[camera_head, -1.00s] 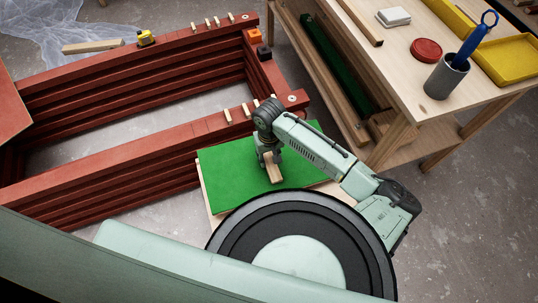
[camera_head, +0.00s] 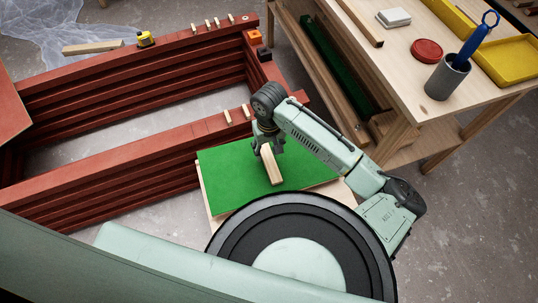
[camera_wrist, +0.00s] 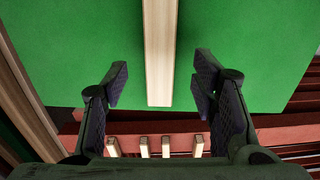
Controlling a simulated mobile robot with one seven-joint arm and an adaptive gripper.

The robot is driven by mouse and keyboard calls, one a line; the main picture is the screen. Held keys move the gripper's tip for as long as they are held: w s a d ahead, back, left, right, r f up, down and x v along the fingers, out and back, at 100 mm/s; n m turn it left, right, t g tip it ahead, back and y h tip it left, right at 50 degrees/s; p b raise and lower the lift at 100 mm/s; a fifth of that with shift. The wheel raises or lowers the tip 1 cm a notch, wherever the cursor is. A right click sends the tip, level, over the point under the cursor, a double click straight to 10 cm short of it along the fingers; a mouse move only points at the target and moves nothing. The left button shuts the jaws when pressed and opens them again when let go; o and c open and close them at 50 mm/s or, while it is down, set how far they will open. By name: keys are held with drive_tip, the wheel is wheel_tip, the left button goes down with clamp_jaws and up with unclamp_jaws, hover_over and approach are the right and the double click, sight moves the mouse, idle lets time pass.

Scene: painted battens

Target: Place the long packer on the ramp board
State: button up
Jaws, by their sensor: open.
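The long packer (camera_head: 271,166), a pale wooden bar, lies on the green ramp board (camera_head: 225,175) beside my round base. In the wrist view the packer (camera_wrist: 160,50) runs up the middle of the green board (camera_wrist: 80,40). My gripper (camera_head: 266,146) is over the packer's far end. In the wrist view my gripper (camera_wrist: 160,86) is open, one finger to each side of the packer, with green showing in both gaps. The fingers touch nothing that I can see. The packer's top is bare, and my gripper partly hides its far end in the head view.
A red batten frame (camera_head: 130,150) stands beyond and left of the board, with small pale sticks (camera_head: 228,116) on its top. A workbench (camera_head: 400,60) with a grey cup (camera_head: 446,78) and yellow trays stands right. Grey floor (camera_head: 480,200) is clear at right.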

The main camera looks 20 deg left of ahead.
sight(269, 159)
wheel_tip(269, 159, up, 6)
drive_tip(key=shift+r, duration=0.1)
